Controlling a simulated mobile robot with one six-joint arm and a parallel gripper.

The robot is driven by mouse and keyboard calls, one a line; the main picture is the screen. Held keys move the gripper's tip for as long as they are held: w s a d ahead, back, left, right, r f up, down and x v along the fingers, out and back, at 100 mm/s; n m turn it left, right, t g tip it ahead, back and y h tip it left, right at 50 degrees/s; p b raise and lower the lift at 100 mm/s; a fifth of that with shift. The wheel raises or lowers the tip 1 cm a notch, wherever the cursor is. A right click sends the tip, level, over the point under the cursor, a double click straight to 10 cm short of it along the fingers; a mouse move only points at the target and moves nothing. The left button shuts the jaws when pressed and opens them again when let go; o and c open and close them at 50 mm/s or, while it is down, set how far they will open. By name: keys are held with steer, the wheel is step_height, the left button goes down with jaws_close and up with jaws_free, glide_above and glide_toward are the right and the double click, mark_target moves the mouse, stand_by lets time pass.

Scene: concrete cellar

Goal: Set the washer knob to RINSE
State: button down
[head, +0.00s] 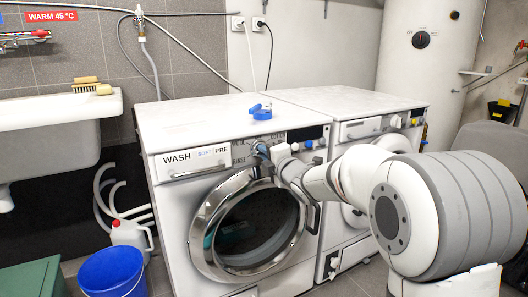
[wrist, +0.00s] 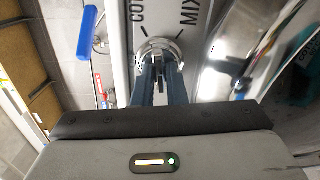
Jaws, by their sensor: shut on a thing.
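The washer (head: 165,215) is white, with a round chrome-framed door (head: 205,245) and a drawer marked WASH, SOFT and PRE. Its round knob sits on the front panel right of the drawer, mostly hidden behind my gripper (head: 264,153) in the head view. RINSE shows at the lower left of the knob. In the wrist view the chrome knob (wrist: 157,46) is between the two fingers of my gripper (wrist: 160,68), which is shut on it.
A blue open case (head: 261,112) lies on the washer top. A second white machine (head: 375,125) stands close on the right. The washer door's chrome rim (wrist: 235,55) is near my gripper. A blue bucket (head: 112,272) and a white jug (head: 130,235) stand on the floor left.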

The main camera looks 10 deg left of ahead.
steer(key=n, duration=0.3)
steer(key=shift+w+r, duration=0.1)
steer(key=shift+n, duration=0.6)
steer(key=c, duration=1.5)
jaws_free()
steer(key=shift+o, duration=0.8)
steer(key=shift+f, duration=0.2)
steer(key=shift+f, duration=0.15)
steer(key=shift+v, duration=3.45)
